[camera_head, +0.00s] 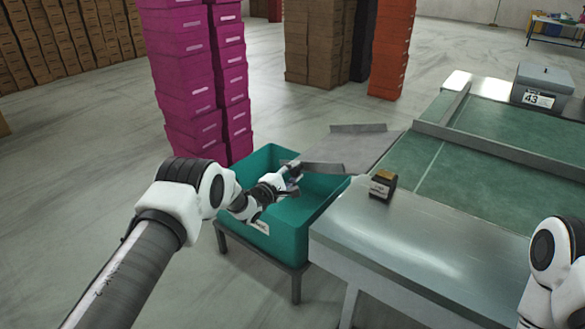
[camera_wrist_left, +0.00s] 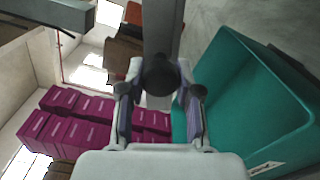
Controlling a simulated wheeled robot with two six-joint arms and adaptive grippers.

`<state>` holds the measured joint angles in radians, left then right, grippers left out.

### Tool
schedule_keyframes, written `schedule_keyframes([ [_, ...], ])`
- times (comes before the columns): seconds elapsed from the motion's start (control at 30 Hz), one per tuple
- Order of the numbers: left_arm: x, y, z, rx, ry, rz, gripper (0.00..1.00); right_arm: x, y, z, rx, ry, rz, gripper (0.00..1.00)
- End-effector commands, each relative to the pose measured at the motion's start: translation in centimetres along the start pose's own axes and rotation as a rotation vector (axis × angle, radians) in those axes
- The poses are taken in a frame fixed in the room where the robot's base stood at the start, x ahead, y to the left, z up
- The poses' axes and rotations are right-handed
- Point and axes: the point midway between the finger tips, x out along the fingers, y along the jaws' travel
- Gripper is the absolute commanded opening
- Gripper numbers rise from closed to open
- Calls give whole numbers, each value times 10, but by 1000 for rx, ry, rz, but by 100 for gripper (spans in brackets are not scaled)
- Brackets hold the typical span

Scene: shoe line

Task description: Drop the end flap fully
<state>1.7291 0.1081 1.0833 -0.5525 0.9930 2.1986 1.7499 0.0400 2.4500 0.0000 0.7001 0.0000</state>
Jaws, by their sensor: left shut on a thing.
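The end flap (camera_head: 350,150) is a grey metal plate with raised side walls at the end of the green line, reaching out over the teal bin (camera_head: 327,186). How far it slopes is hard to tell. My left gripper (camera_head: 291,178) is at the flap's near outer corner, above the bin. In the left wrist view my left gripper (camera_wrist_left: 160,88) is shut on a dark round knob (camera_wrist_left: 160,74), with the grey flap (camera_wrist_left: 163,25) right behind it. My right arm shows at the right edge; its gripper is out of view.
The teal bin stands on a dark stand beside the steel end table (camera_head: 400,235). A small dark labelled box (camera_head: 383,186) sits on that table. Magenta box stacks (camera_head: 190,80) stand behind the bin. A grey unit marked 43 (camera_head: 541,90) is at the far right.

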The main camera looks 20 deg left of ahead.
Motion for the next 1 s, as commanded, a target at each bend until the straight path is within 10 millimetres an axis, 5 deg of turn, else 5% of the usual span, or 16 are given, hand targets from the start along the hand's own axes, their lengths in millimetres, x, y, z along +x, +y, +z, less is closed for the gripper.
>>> schedule_keyframes([
  [0.3, 0, -42, 1, -187, -1, 1, 0, 28, 0, 0, 0, 0, 0, 40],
  [0.97, 0, -55, 4, -252, -2, -4, 0, 33, 0, 0, 0, 0, 0, 40],
  [1.0, 0, -55, 4, -252, -2, -4, 48, 33, 0, 0, 0, 0, 0, 40],
])
